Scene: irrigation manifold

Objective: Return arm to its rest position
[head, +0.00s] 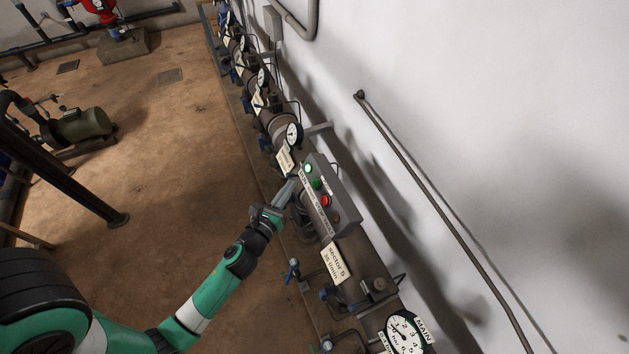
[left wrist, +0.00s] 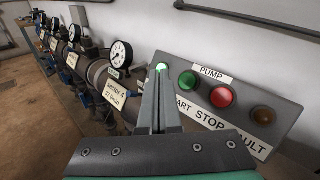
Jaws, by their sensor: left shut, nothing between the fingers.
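My left arm, green and white, reaches in from the lower left in the head view. Its gripper (head: 285,192) is at the left side of the grey pump control box (head: 341,203). In the left wrist view the closed fingers (left wrist: 159,103) point up in front of the box's left end, near a lit pale green lamp (left wrist: 161,67). I cannot tell whether the fingertips touch the box. The box also carries a green button (left wrist: 188,79), a red button (left wrist: 221,96) and a dark amber lamp (left wrist: 264,115). Nothing is between the fingers. My right gripper is not in view.
A manifold pipe with several gauges, valves and labels runs along the white wall. The MAIN gauge (head: 405,334) is at the lower right. A green motor (head: 82,126) and a dark post (head: 62,178) stand at the left. Brown floor between them is clear.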

